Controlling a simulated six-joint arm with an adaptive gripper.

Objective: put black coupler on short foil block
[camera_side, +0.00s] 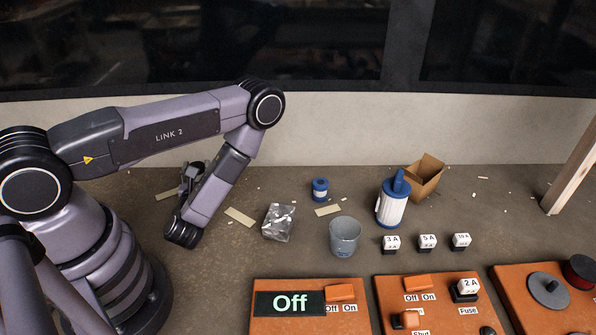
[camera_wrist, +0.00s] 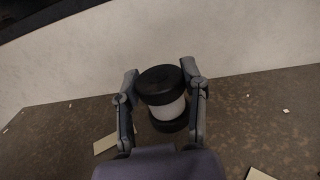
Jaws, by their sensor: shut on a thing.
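The black coupler (camera_wrist: 166,104), a cylinder with black ends and a pale middle band, is between the fingers of my gripper (camera_wrist: 162,84) in the wrist view. My gripper is shut on it, one finger on each side. In the side view my gripper (camera_side: 191,172) is at the left, partly hidden by my arm, and the coupler cannot be made out clearly there. The short foil block (camera_side: 278,222), silver and crinkled, stands on the floor to the right of my gripper. It is not seen in the wrist view.
A blue and white cylinder (camera_side: 320,190), a grey bucket (camera_side: 345,236), a blue-topped filter (camera_side: 392,205) and an open cardboard box (camera_side: 427,178) stand right of the foil block. Orange panels (camera_side: 262,326) line the front. Flat pale strips (camera_side: 240,217) lie nearby.

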